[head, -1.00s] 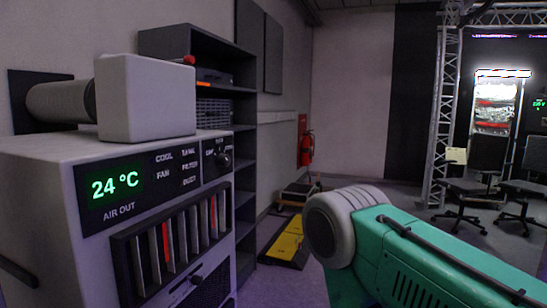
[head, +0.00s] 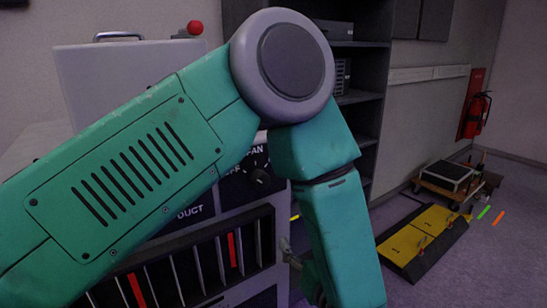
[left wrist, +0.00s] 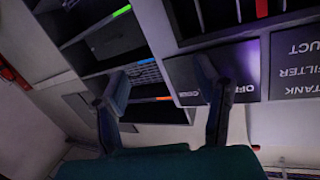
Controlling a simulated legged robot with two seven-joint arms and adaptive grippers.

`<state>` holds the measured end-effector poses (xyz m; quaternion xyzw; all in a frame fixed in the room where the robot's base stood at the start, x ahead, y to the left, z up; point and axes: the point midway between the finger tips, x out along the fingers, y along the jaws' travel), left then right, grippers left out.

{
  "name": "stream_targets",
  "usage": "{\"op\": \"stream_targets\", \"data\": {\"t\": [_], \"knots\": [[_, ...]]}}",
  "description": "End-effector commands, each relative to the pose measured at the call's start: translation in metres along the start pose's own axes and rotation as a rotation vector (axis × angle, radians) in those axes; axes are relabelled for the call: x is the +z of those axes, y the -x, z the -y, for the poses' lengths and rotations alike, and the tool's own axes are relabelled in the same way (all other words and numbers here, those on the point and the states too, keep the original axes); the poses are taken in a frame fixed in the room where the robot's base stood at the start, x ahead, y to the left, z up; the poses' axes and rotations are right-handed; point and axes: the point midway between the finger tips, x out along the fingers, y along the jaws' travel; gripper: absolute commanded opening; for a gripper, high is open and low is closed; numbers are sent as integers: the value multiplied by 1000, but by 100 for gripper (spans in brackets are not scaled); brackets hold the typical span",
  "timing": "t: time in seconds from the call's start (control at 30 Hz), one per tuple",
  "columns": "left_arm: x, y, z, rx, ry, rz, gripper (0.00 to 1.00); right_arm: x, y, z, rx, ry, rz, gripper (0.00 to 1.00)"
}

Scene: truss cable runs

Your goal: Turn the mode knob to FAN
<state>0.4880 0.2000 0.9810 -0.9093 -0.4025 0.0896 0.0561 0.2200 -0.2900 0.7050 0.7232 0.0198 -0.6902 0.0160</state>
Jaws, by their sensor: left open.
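The mode knob (head: 260,176) is a dark round knob on the black panel of the grey unit, below the label FAN. Its exact pointing is too small to tell. My left arm crosses the head view, and its gripper (head: 292,262) shows partly beside the forearm, lower than the knob and apart from it in the picture. In the left wrist view the left gripper (left wrist: 161,72) has its two fingers spread with nothing between them. The panel (left wrist: 240,75) with OFF and COOL lettering shows upside down there, partly behind one finger; the knob is not visible there. My right gripper is out of view.
Dark shelves (head: 362,105) stand behind my arm. A yellow ramp (head: 420,238) and a cart (head: 450,180) are on the floor.

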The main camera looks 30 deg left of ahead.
Motion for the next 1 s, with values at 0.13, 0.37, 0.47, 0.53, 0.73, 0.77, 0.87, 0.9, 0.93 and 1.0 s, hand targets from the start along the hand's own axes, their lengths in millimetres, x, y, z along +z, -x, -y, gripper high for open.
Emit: {"op": "stream_targets", "data": {"t": [0.13, 0.37, 0.47, 0.53, 0.73, 0.77, 0.87, 0.9, 0.93, 1.0], "knots": [[-65, 28, 21, -195, 6, -55, 57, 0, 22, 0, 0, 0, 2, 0], [-85, 35, 32, -289, -11, -65, 57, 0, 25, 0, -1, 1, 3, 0], [-86, 24, 33, -290, -15, -67, 57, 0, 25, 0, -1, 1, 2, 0], [-88, 13, 34, -290, -17, -70, 57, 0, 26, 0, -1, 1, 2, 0], [-92, -26, 45, -289, -16, -74, 57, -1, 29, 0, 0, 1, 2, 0], [-92, -32, 48, -289, -17, -74, 57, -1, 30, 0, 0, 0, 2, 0], [-93, -52, 54, -288, -14, -72, 57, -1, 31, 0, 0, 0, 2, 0], [-93, -58, 56, -287, -14, -71, 57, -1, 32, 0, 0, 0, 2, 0], [-94, -63, 58, -287, -14, -72, 57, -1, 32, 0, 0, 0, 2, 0], [-94, -73, 61, -286, -13, -70, 57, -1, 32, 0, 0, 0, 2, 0]]}}
